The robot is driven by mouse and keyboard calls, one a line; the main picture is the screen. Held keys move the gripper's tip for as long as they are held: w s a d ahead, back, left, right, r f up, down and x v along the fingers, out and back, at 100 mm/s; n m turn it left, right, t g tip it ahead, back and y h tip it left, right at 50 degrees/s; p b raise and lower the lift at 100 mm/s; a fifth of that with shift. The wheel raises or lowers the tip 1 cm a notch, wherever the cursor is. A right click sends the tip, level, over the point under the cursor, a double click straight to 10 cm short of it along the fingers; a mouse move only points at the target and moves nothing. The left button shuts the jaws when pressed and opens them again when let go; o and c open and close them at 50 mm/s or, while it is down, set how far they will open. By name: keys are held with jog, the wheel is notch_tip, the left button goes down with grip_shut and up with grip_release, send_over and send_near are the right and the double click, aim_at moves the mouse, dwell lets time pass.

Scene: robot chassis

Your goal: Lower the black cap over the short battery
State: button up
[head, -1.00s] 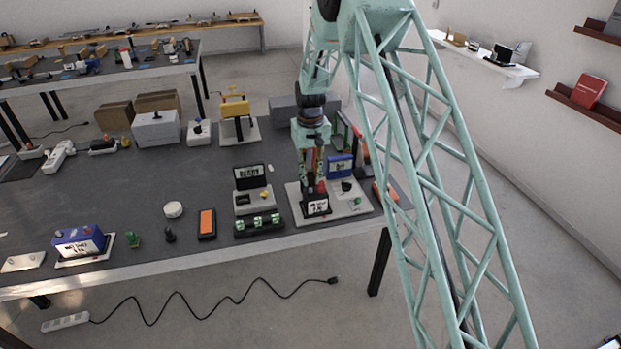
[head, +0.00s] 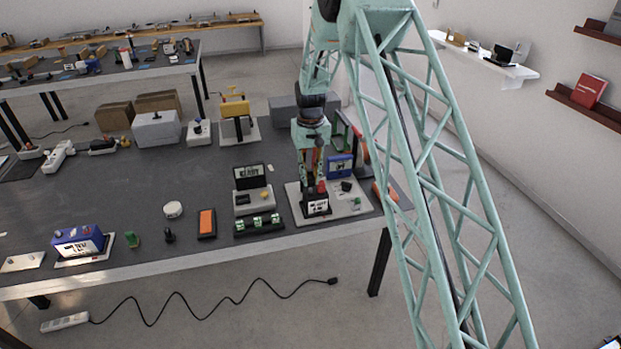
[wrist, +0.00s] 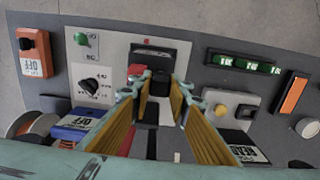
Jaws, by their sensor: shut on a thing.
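A dark battery with a white label (head: 317,207), likely the short battery, stands on the pale plate (head: 356,210) near the table's front right. In the wrist view its dark top (wrist: 155,53) shows beyond my fingertips. A red cap (wrist: 137,70) sits at its left side there. My gripper (wrist: 160,93) points down over the battery, shut on the black cap (wrist: 160,82), which lies between the two fingertips. The cap is at or just above the battery's top; I cannot tell whether it touches. In the head view my gripper (head: 318,182) partly hides the battery's top.
A black rotary knob (wrist: 91,84) and a green button (wrist: 81,39) are left of the battery in the wrist view. A blue box (head: 341,166) stands close behind. A strip with green blocks (head: 258,224) and an orange-topped block (head: 207,223) lie to the left.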

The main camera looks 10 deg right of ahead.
aim_at(310, 176)
jog(key=shift+f+b, duration=0.55)
jog(key=shift+f, duration=0.55)
dwell(0.3)
jog(key=shift+r, duration=0.8)
dwell(1.2)
jog(key=shift+f+b, duration=0.55)
jog(key=shift+f, duration=0.2)
dwell(1.9)
jog(key=o, duration=0.8)
jog(key=shift+r, duration=0.1)
jog(key=shift+r, duration=5.9)
